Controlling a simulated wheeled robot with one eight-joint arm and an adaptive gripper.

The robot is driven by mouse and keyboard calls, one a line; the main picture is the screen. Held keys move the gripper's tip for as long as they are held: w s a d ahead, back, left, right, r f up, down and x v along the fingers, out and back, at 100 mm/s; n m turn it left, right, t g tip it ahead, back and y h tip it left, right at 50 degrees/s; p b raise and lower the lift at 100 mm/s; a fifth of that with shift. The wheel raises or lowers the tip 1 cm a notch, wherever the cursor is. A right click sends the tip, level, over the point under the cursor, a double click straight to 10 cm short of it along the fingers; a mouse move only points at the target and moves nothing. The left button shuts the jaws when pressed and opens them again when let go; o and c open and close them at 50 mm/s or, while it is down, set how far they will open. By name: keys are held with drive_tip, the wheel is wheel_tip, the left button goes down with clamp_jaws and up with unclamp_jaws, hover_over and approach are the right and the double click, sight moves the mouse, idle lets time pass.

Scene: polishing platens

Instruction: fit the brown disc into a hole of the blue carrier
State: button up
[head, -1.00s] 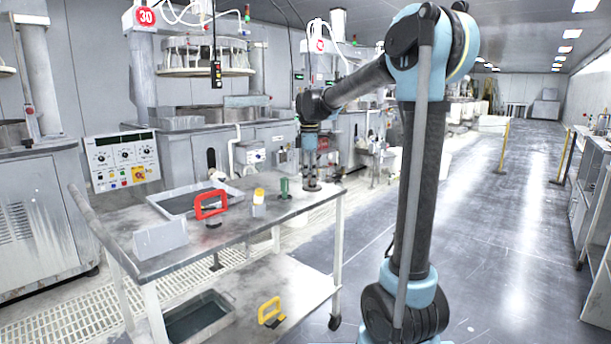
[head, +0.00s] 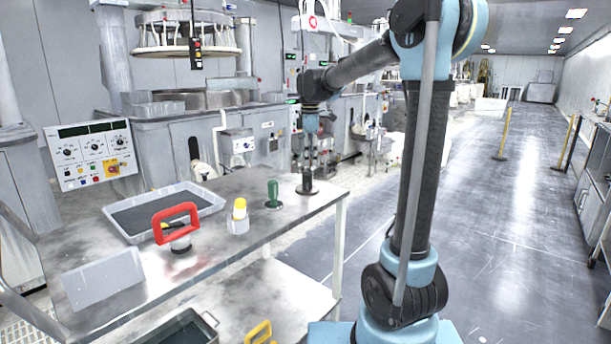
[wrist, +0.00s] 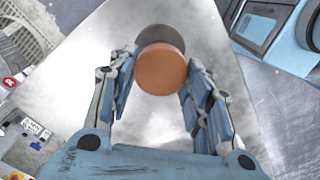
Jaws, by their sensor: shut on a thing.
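The brown disc (wrist: 160,70) is flat and round, and sits between my fingertips in the wrist view. My gripper (wrist: 159,78) is shut on it; in the head view my gripper (head: 311,168) is small, hanging over the table's far right corner. A dark round stand (head: 307,184) is just below it there; a grey round shape (wrist: 166,37) shows partly behind the disc in the wrist view. I cannot tell the exact gap between disc and stand. The disc is not clear in the head view. I cannot make out the blue carrier in either view.
The steel table (head: 240,265) holds a grey tray (head: 125,213), a red-handled tool (head: 176,223), a yellow-capped bottle (head: 238,217), a green-handled tool (head: 272,194) and a blank plate (head: 103,283). Polishing machines (head: 200,140) stand behind. The floor (head: 500,230) at right is open.

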drive_tip(key=shift+a+r, duration=0.1)
drive_tip(key=shift+a, duration=0.45)
drive_tip(key=shift+r+n, duration=0.25)
drive_tip(key=shift+n, duration=0.15)
wheel_tip(320, 180, up, 5)
drive_tip(key=n, duration=0.5)
drive_tip(key=shift+s+a+r+n, duration=0.1)
drive_tip(key=shift+s+n, duration=0.05)
drive_tip(key=shift+n, duration=0.15)
drive_tip(key=shift+r+n, duration=0.25)
drive_tip(key=shift+n, duration=0.25)
hover_over(307, 182)
drive_tip(key=w, duration=0.2)
wheel_tip(307, 182, down, 10)
drive_tip(key=shift+s+a+r, duration=0.1)
drive_tip(key=shift+r, duration=0.05)
drive_tip(key=o, duration=1.1)
